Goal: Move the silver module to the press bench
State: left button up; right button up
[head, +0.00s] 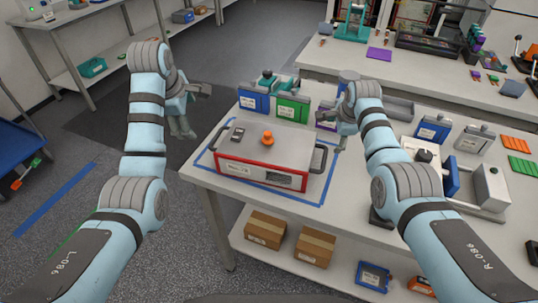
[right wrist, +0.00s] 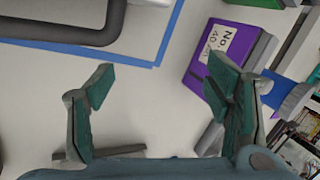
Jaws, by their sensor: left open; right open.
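The silver module (head: 265,152) is a broad pale box with red trim, an orange knob on top and a dark handle at each end. It sits on the near table inside a blue tape outline. My left gripper (head: 195,113) is open and empty, left of the module and apart from it. My right gripper (head: 341,128) is open near the right handle (head: 318,160). In the right wrist view, its open fingers (right wrist: 158,92) have nothing between them, and a dark handle (right wrist: 75,37) shows at upper left. A back bench (head: 330,58) carries a green press-like fixture (head: 353,22).
Blue (head: 254,102), green (head: 292,109) and purple (right wrist: 222,50) labelled units stand behind the module. A blue unit (head: 432,131), a grey unit (head: 473,139) and a fixture (head: 490,188) crowd the table's right side. Boxes (head: 314,246) lie on the lower shelf. Floor at left is open.

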jog(key=shift+r, duration=0.25)
jog(key=v, duration=1.1)
jog(key=shift+s, duration=0.1)
